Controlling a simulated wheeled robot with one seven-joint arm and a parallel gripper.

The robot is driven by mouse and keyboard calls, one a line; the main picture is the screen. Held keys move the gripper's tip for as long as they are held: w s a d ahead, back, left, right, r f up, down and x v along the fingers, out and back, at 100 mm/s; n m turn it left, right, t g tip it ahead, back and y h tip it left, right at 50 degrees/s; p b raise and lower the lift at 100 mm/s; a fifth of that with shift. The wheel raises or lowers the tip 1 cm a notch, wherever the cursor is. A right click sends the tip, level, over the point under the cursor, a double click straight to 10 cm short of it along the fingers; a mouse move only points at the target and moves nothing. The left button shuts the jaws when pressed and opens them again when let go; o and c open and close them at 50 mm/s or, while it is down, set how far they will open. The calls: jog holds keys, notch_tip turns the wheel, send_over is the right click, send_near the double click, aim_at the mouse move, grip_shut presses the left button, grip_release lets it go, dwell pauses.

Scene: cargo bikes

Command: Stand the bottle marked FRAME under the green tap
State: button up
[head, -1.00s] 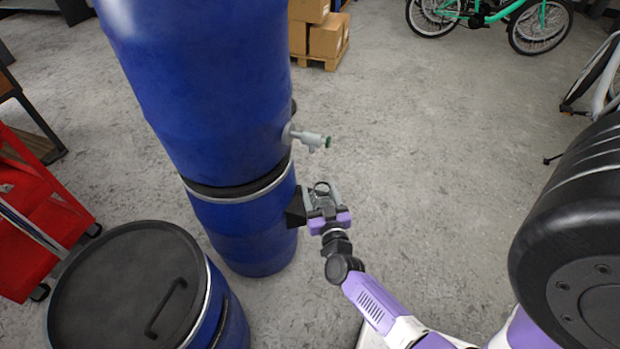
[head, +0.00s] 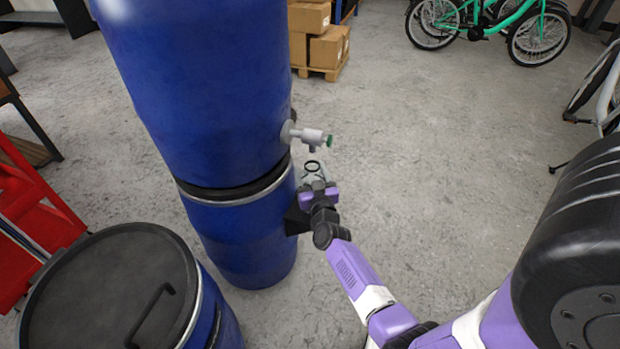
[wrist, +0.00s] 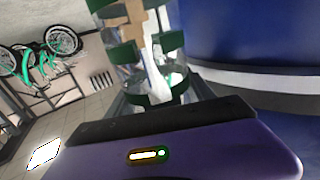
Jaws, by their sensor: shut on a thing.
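The tap (head: 309,135) is a pale grey fitting with a green end, sticking out of the side of the upper blue drum (head: 205,90). Its short spout points down. My gripper (head: 314,180) is shut on a clear bottle (head: 312,167) with a dark ring at its mouth. The bottle looks upright, just below the spout in the head view; I cannot tell whether it is directly under it. The wrist view shows the clear bottle (wrist: 155,72) close up with green parts around it. No FRAME marking is readable, and the bottle's lower part is hidden by my gripper.
The upper drum stands on another blue drum (head: 245,245). A shorter drum with a black lid (head: 95,290) is at front left, beside a red item (head: 40,215). A black tyre (head: 575,220) is at right. The floor right of the tap is clear.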

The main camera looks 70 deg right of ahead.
jog(key=shift+f, duration=0.3)
jog(key=shift+f, duration=0.15)
jog(key=o, duration=1.5)
